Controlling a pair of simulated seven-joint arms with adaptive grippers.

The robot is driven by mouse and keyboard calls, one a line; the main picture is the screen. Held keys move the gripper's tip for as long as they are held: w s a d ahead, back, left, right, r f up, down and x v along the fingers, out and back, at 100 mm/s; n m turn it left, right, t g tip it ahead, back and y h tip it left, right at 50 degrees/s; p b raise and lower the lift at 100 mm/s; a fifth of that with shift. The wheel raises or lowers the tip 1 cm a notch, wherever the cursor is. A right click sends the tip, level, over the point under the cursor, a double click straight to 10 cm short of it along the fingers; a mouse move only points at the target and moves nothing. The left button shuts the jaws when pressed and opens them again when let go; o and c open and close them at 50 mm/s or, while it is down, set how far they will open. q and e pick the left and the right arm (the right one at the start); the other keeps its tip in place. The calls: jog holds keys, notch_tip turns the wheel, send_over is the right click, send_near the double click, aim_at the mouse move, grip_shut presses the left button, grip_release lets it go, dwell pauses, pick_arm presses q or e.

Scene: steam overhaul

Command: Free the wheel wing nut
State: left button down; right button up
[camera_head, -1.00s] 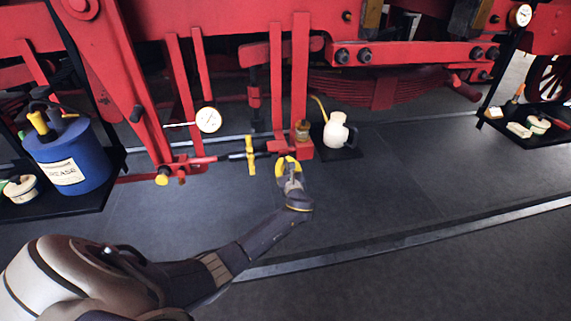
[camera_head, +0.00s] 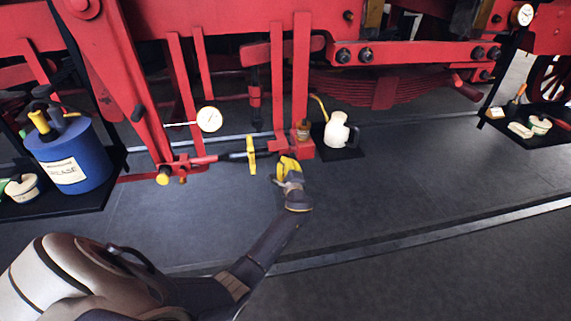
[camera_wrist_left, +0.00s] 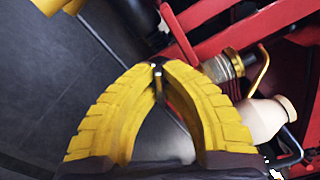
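A yellow upright winged piece (camera_head: 251,155), which looks like the wheel wing nut, sits on the horizontal rod low on the red frame. My left gripper (camera_head: 284,165) is just right of it, apart from it, by the foot of a red post. In the left wrist view, the yellow fingers of my left gripper (camera_wrist_left: 157,66) bow outward and meet at their tips. A thin pale sliver shows between the tips; I cannot tell what it is. A yellow part (camera_wrist_left: 50,5) at the top left there may be the wing nut. My right gripper is not in view.
A glass oil cup (camera_head: 303,129) and a white oil can (camera_head: 337,131) stand close behind my left gripper. A dial gauge (camera_head: 209,119) is above the rod. A blue grease drum (camera_head: 70,155) stands at left. The floor in front is clear.

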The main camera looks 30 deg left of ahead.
pick_arm(q)
jog(key=n, duration=0.4)
jog(key=shift+a+f+n, duration=0.1)
jog(key=shift+f+n, duration=0.05)
jog(key=shift+n, duration=2.35)
jog(key=c, duration=1.6)
grip_release()
jog(key=shift+o, duration=0.2)
jog(key=v, duration=1.2)
